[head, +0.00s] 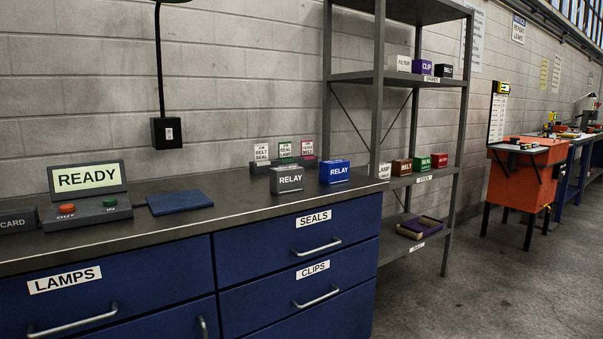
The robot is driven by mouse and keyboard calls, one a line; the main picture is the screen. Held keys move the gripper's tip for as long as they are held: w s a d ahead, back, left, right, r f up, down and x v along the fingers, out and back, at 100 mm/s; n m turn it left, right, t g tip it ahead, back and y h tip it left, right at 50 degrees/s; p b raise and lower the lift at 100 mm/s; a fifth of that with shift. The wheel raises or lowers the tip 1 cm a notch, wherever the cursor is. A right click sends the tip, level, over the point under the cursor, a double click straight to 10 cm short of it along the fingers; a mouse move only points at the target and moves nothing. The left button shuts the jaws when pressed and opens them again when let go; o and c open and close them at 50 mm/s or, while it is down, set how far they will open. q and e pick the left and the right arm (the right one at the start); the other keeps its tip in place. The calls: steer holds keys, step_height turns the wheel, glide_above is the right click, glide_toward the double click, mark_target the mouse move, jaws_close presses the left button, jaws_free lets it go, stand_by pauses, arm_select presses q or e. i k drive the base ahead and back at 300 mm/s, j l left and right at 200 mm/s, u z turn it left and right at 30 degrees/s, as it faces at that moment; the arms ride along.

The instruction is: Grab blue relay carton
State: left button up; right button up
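The blue relay carton (334,172) stands upright near the right end of the dark countertop (230,203). Its front face reads RELAY. Neither of my grippers shows in the head view.
A READY panel (85,195) with red and green buttons and a blue pad (179,200) lie left on the counter. Card holders (284,157) stand behind the cartons. A shelf rack (378,125) with small cartons adjoins the right end. Counter space in front of the cartons is clear.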

mark_target(337, 171)
steer(key=i+l+u, duration=0.15)
steer(key=l+u, duration=0.6)
steer(key=l, duration=0.15)
steer(key=i+l+u, duration=0.1)
steer(key=l+u, duration=0.15)
steer(key=l, duration=0.85)
steer(key=l+u, duration=0.1)
steer(key=l, duration=1)
steer(key=k+l+u, duration=0.1)
steer(key=l, duration=1.05)
